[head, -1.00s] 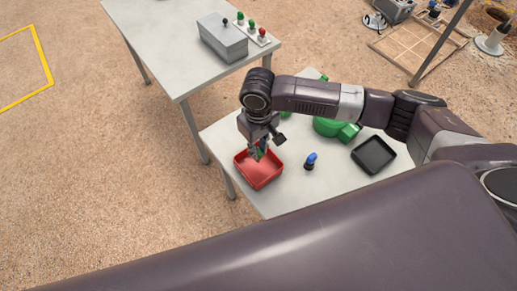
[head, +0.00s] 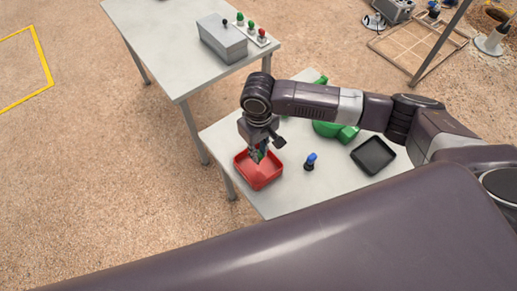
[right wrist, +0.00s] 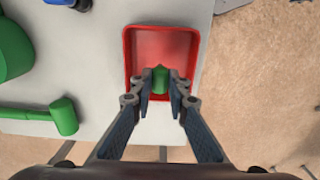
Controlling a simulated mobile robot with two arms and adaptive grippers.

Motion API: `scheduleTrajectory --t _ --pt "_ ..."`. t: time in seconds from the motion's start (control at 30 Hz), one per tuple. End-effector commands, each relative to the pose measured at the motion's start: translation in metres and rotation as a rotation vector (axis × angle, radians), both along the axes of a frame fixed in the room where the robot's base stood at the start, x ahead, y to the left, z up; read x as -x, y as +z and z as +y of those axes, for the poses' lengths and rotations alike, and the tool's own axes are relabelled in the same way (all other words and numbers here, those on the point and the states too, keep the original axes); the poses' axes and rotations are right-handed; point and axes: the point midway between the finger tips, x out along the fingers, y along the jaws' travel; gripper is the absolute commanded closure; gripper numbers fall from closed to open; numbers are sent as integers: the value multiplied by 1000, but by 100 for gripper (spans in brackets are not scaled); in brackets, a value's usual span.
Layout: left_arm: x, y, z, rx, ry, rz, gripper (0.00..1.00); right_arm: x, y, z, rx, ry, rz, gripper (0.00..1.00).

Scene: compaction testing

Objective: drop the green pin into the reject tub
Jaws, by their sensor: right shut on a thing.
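My right gripper (head: 258,155) is over the red tub (head: 262,177), which stands at the near left of the smaller table. In the right wrist view, the right gripper (right wrist: 160,97) is shut on the green pin (right wrist: 160,78), with the red tub (right wrist: 158,36) behind it. Whether the pin touches the tub floor I cannot tell. In the head view the pin is mostly hidden between the fingers. My left gripper is not in view.
A blue-topped pin (head: 310,161) stands right of the tub. A black tray (head: 373,155) lies further right. A green object (head: 336,130) sits behind, partly under my arm. A second table (head: 160,42) holds a grey box (head: 222,38) and several coloured pieces.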

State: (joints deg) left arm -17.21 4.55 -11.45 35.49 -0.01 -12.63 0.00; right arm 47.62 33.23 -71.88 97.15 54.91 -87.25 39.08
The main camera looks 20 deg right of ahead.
Motion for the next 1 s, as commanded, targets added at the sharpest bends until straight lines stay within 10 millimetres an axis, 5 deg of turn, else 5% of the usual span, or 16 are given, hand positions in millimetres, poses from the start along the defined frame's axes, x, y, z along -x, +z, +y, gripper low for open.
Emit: scheduleTrajectory --t 0.27,0.3,0.5,1.0 --pt "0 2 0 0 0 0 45 0 0 0 0 0 -1 100" --pt "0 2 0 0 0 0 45 0 0 0 0 0 -1 84" --pt "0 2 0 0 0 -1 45 0 0 0 0 0 -1 65" --pt "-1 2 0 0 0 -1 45 0 0 0 0 0 -1 65"
